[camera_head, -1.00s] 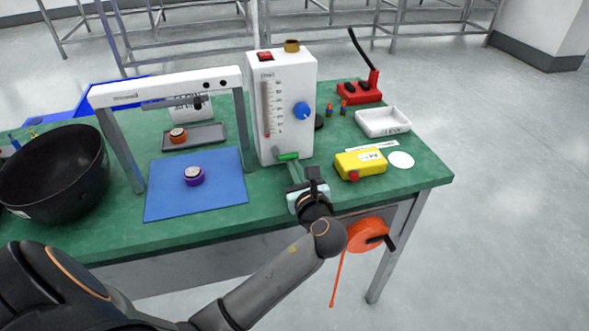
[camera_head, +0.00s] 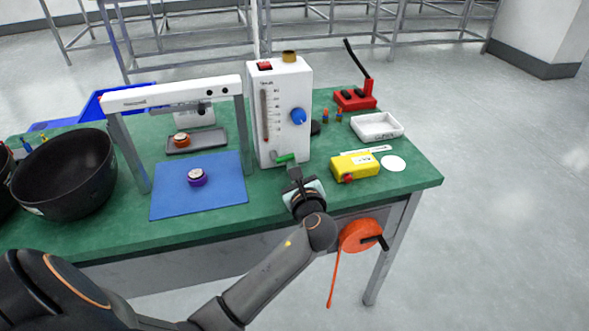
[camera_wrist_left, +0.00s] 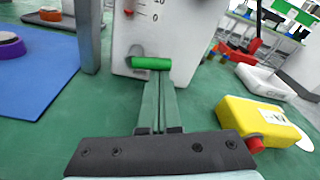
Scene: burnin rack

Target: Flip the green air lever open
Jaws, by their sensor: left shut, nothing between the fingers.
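The green air lever (camera_head: 285,158) sticks out low on the front of a white box (camera_head: 284,110) with a gauge and a blue knob. In the left wrist view the lever (camera_wrist_left: 151,63) lies roughly crosswise, with a grey pivot at its left end. My left gripper (camera_head: 291,168) is just in front of the lever in the head view. In the left wrist view its two fingers (camera_wrist_left: 161,84) are together and empty, pointing at the lever, with their tips close below it. I cannot tell whether they touch it. My right gripper is not in view.
A yellow box (camera_head: 355,167) with a red button stands right of the gripper. A white tray (camera_head: 376,126) and a red device (camera_head: 355,98) are behind it. Left are a blue mat (camera_head: 222,190) with a purple puck (camera_head: 197,177), a frame (camera_head: 143,155) and a black bowl (camera_head: 66,175).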

